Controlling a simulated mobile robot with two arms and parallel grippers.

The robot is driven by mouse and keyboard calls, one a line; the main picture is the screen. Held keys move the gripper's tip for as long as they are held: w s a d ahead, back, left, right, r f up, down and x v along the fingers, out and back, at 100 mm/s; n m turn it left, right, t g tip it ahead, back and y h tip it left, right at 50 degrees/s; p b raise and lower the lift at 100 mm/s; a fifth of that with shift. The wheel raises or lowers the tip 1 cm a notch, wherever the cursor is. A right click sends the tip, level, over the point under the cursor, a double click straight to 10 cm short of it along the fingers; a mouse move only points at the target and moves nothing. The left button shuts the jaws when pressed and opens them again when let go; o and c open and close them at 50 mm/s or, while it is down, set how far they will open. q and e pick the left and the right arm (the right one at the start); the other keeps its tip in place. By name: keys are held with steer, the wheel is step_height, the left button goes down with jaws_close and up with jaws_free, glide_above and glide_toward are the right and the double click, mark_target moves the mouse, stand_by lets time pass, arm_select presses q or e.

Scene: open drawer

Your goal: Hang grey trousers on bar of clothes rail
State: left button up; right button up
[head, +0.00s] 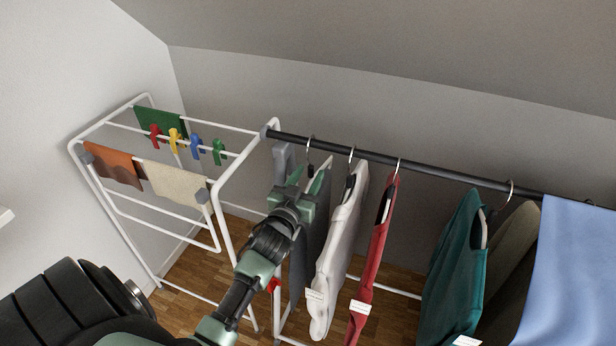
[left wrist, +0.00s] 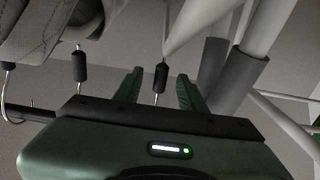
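The grey trousers (head: 318,225) hang at the left end of the black bar (head: 375,157) of the clothes rail, partly hidden by my left gripper. The hanger hook above them (head: 310,148) appears to be over the bar; exact contact is hard to see. My left gripper (head: 309,174) is just below the bar. In the left wrist view its two green fingers (left wrist: 159,92) are apart, with the black neck of a hanger (left wrist: 161,77) between them and gaps on both sides. My right gripper is not in view.
Close to the right hang a white garment (head: 340,240), a red one (head: 378,250), a teal one (head: 455,260) and a blue cloth (head: 572,270). A white drying rack (head: 118,210) with cloths and pegs stands left.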

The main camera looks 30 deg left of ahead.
arm_select(q)
steer(key=shift+f, duration=0.25)
steer(key=shift+s+d, duration=0.1)
steer(key=shift+s, duration=0.45)
steer(key=v, duration=0.6)
steer(key=shift+s+d+r+b, duration=0.15)
steer(key=shift+s+r+b, duration=0.05)
steer(key=shift+s+b, duration=0.15)
